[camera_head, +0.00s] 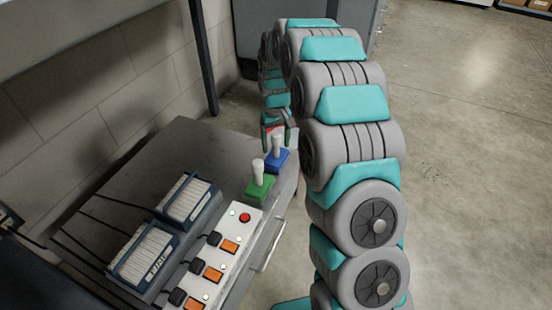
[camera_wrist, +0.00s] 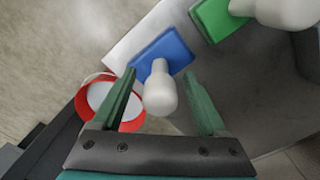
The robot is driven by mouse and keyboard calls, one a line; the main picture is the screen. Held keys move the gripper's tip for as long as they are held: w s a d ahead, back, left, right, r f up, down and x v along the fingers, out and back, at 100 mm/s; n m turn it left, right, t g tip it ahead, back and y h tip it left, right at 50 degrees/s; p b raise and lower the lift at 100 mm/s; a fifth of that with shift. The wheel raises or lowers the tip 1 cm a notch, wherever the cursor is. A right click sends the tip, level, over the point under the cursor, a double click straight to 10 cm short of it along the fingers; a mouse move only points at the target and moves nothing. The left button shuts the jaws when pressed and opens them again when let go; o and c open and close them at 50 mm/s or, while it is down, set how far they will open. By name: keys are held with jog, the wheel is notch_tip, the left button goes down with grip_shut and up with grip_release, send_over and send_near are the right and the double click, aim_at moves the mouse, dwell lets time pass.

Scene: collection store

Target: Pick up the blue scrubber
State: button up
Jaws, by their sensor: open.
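The blue scrubber (camera_head: 277,159), a blue block with a white knob handle, stands near the far right corner of the grey cabinet top. In the wrist view, the blue scrubber (camera_wrist: 166,56) lies just ahead of and between my fingertips, its white knob pointing back between the fingers. My gripper (camera_wrist: 159,73) is open, with one green finger on each side of the knob and nothing gripped. In the head view my arm curves over from the right, and the gripper is partly hidden behind the scrubber and arm.
A similar green scrubber (camera_head: 259,188) stands close beside the blue one. A red-rimmed white round object (camera_wrist: 108,98) is by the left finger. A power strip (camera_head: 213,262) with orange switches and two dark boxes (camera_head: 190,203) share the cabinet top (camera_head: 125,180). Open floor lies right.

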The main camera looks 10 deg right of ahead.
grip_shut()
dwell(0.7)
dwell(0.7)
